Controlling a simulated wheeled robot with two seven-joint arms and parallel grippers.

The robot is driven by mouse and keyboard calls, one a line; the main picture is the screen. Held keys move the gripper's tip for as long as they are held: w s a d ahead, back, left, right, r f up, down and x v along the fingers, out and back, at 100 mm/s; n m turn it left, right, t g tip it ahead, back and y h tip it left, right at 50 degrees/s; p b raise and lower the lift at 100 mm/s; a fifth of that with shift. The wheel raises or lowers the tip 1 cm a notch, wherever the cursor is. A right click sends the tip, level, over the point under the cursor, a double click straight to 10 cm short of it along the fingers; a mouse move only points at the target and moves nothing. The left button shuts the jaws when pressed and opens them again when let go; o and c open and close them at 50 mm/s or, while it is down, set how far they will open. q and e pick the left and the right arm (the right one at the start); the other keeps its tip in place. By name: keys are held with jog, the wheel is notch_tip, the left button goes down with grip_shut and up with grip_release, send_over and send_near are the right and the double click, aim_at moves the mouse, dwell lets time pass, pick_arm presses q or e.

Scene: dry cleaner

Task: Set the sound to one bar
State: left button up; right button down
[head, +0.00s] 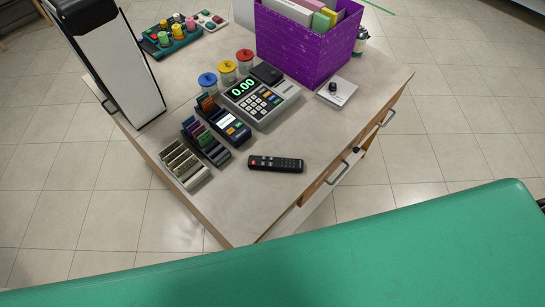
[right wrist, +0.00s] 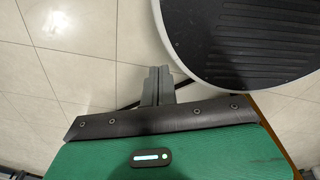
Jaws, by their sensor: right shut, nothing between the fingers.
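A black remote control (head: 276,164) with a red button and several small light buttons lies flat on the counter (head: 235,205), near its front right edge. I see no sound-level display with bars in either view. My right gripper (right wrist: 157,72) shows in the right wrist view, its grey fingers shut together with nothing between them, above the tiled floor and away from the counter things. Neither gripper shows in the head view, and my left gripper is in no view.
Left of the remote stand a card terminal (head: 230,126), card racks (head: 205,142) and a coin tray (head: 184,164). Behind are a cash register (head: 260,103), colour-lidded jars (head: 227,69) and a purple box (head: 306,45). The counter around the remote is clear. A drawer handle (head: 339,173) sticks out.

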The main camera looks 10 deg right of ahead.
jog(key=w+a+r+y+p, duration=0.1)
jog(key=w+a+r, duration=0.3)
jog(key=w+r, duration=0.9)
jog(key=w+a+r+n+t+y+p, duration=0.1)
jog(key=w+a+r+y, duration=0.2)
jog(key=w+r, duration=1)
jog(key=w+a+r+t+y+p, duration=0.1)
jog(key=w+a+r, duration=0.4)
jog(key=w+r, duration=0.8)
notch_tip(320, 180, up, 3)
jog(key=shift+w+n+y+p, duration=0.1)
jog(key=shift+n+y+p, duration=0.25)
jog(key=shift+y, duration=0.25)
jog(key=w+a+r+y, duration=0.1)
jog(key=w+r+y, duration=0.1)
jog(key=w+r, duration=0.5)
jog(key=shift+w+a+n, duration=0.25)
jog(key=shift+a+n, duration=0.1)
jog(key=shift+a, duration=0.05)
jog(key=shift+f, duration=0.2)
jog(key=b, duration=0.6)
send_over(271, 158)
jog(key=d, duration=0.1)
jog(key=f, duration=0.7)
jog(key=shift+s+d+f, duration=0.1)
jog(key=shift+s+f, duration=0.1)
jog(key=shift+s, duration=0.05)
jog(key=shift+f+b, duration=0.45)
jog(key=shift+f, duration=0.15)
jog(key=shift+f, duration=0.1)
